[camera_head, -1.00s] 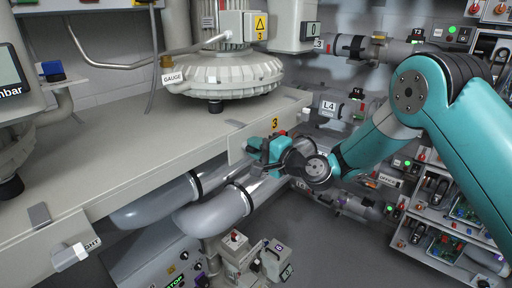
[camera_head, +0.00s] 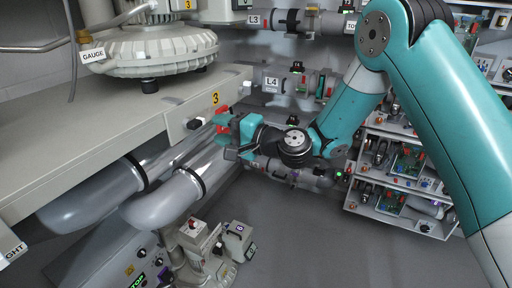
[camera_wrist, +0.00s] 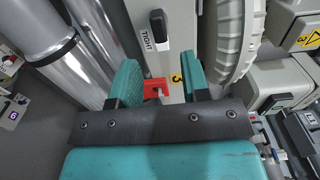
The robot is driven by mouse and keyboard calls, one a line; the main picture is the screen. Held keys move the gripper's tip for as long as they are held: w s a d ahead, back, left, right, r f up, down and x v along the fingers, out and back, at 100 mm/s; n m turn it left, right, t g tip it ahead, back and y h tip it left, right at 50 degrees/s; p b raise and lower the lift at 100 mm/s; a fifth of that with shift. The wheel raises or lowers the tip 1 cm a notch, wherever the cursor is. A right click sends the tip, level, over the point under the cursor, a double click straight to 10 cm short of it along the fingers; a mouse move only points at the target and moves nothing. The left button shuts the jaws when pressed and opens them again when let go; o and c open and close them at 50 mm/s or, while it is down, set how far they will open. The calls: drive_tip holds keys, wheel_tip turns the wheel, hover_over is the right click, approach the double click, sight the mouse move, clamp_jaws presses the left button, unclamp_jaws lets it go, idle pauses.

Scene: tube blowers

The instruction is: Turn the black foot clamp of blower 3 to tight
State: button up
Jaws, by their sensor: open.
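The black foot clamp (camera_head: 195,124) sits on the pale front panel under blower 3 (camera_head: 150,50), left of and below the yellow 3 tag (camera_head: 215,98). In the wrist view the clamp (camera_wrist: 158,24) is a short black handle near the top, just above a TIGHT label (camera_wrist: 147,40). My gripper (camera_head: 228,132) is open, right of the clamp and apart from it. In the wrist view my gripper (camera_wrist: 160,82) has a red part (camera_wrist: 155,88) showing between its fingers; whether the fingers touch it cannot be told.
Two shiny tubes (camera_head: 185,185) run below the panel, left of my gripper. A small pale device (camera_head: 205,255) stands below. Pipe L4 (camera_head: 285,82) and shelves of parts (camera_head: 395,170) stand at the right. Grey floor (camera_head: 300,230) is clear below my arm.

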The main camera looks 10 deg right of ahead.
drive_tip(key=b+v, duration=0.4)
drive_tip(key=v, duration=0.6)
drive_tip(key=shift+s, duration=0.1)
drive_tip(key=s+a+n+g+h, duration=0.1)
drive_tip(key=s+a+n+g, duration=0.25)
drive_tip(key=s+n, duration=0.2)
drive_tip(key=s+a+n+g, duration=0.2)
drive_tip(key=s+n+g, duration=0.2)
drive_tip(key=s, duration=0.2)
drive_tip(key=s+d+n+g+h, duration=0.1)
drive_tip(key=s+d+n+h, duration=0.1)
drive_tip(key=s+d+h, duration=0.2)
drive_tip(key=s+d+f+n+g+h, duration=0.1)
drive_tip(key=s+d+h, duration=0.4)
drive_tip(key=s, duration=0.5)
drive_tip(key=shift+s+f+n+g, duration=0.15)
drive_tip(key=shift+s+n+g, duration=0.2)
drive_tip(key=shift+n+g, duration=0.6)
